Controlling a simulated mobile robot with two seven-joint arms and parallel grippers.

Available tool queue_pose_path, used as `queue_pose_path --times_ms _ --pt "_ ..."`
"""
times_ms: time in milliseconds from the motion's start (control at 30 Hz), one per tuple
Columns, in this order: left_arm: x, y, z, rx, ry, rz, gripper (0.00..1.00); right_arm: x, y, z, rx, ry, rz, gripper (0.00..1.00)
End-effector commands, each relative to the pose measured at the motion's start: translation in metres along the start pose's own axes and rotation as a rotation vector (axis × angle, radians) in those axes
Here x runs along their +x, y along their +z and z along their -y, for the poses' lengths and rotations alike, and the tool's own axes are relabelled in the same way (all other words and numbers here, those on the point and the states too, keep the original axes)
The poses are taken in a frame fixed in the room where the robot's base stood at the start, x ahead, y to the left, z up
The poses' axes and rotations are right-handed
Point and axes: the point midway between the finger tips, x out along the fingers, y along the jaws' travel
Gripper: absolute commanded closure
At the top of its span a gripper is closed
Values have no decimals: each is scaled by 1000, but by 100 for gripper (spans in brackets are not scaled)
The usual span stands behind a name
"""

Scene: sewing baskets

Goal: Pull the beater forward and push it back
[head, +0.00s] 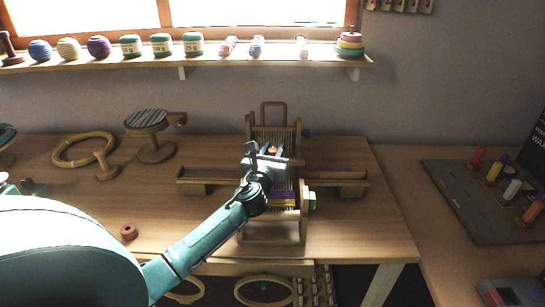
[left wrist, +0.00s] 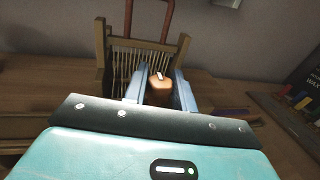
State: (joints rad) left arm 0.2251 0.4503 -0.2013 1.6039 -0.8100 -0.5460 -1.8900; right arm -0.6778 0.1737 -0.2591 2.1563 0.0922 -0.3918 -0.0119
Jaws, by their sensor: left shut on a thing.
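A small wooden table loom (head: 275,228) stands near the front middle of the table. Its beater frame (left wrist: 145,45) with vertical bars rises at the back of the loom in the left wrist view. My left gripper (head: 270,152) reaches over the loom from the left. Its two blue fingers (left wrist: 160,92) are shut on a brown wooden block (left wrist: 159,88), which looks like the beater's handle. Purple and yellow woven cloth (head: 284,199) shows on the loom, partly hidden by my gripper. My right gripper is not in view.
Wooden bars (head: 338,178) stick out on both sides of the loom. A round wooden stand (head: 150,128), a wooden hoop (head: 75,150) and a small spool (head: 129,232) are on the left. A board with coloured spools (head: 485,198) lies on the right table. A shelf (head: 215,60) holds yarn.

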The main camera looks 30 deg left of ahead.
Motion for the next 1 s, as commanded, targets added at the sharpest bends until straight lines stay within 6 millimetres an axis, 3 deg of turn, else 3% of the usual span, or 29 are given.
queue_pose_path --times_ms 100,233,600,633,867,1000 --pt "25 0 -6 4 0 2 100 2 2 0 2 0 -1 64" --pt "42 0 -9 3 0 1 100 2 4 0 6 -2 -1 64" --pt "46 0 -11 1 -1 -1 100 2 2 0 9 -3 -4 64" --pt "46 0 -11 1 -1 -1 72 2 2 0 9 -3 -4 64" --pt "46 0 -11 0 0 -1 53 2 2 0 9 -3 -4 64" --pt "46 0 -11 0 0 0 53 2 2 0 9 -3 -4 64"
